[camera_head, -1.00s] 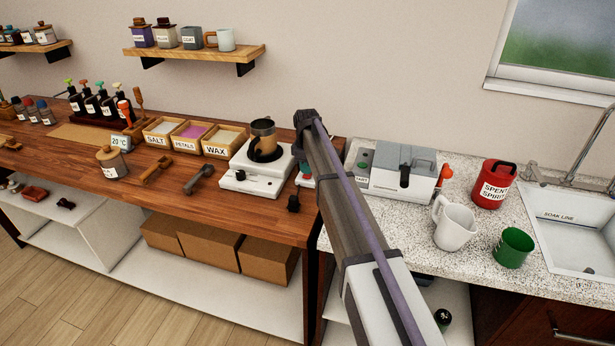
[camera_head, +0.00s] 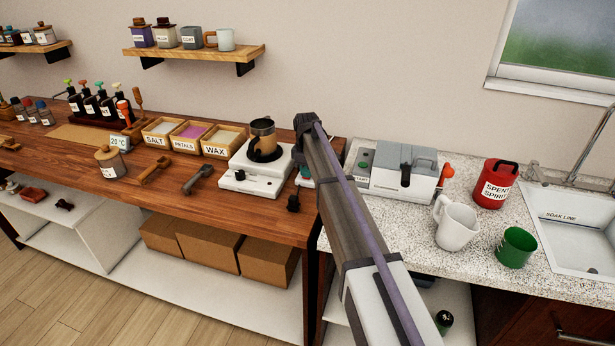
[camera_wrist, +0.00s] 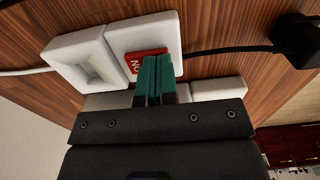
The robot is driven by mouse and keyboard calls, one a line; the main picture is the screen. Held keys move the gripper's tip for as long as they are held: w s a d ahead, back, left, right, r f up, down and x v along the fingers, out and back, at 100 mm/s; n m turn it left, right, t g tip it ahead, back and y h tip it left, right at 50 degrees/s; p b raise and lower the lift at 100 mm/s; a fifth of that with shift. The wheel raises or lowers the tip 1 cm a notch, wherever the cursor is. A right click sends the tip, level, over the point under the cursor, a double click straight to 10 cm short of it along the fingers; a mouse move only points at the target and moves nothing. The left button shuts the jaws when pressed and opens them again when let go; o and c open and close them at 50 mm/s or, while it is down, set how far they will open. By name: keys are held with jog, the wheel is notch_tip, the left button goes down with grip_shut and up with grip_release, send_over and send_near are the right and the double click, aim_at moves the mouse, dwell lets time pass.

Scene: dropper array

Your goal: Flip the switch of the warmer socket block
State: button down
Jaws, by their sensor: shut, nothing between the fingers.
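In the wrist view the white socket block (camera_wrist: 150,33) lies on the wooden counter, with a recessed socket section (camera_wrist: 90,58) on the left. Its red switch (camera_wrist: 136,62) carries white lettering, partly hidden by my fingers. My gripper (camera_wrist: 155,62) is shut and empty, with its teal fingertips over the switch's right part. I cannot tell whether they touch it. In the head view my forearm and wrist hide most of the block and gripper. The white warmer (camera_head: 255,172) with a dark-handled pot (camera_head: 264,140) stands just left of them.
A black plug (camera_head: 293,203) lies near the counter's front edge; a dark cable (camera_wrist: 230,48) runs beside the block. A grey machine (camera_head: 405,170) stands to the right on the speckled counter. Wooden trays (camera_head: 222,150) sit left of the warmer.

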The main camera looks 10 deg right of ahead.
notch_tip(320, 180, up, 7)
jog(key=p, duration=0.7)
jog(key=shift+s+m, duration=0.35)
jog(key=shift+m, duration=0.65)
jog(key=s+m, duration=1)
jog(key=s, duration=2.8)
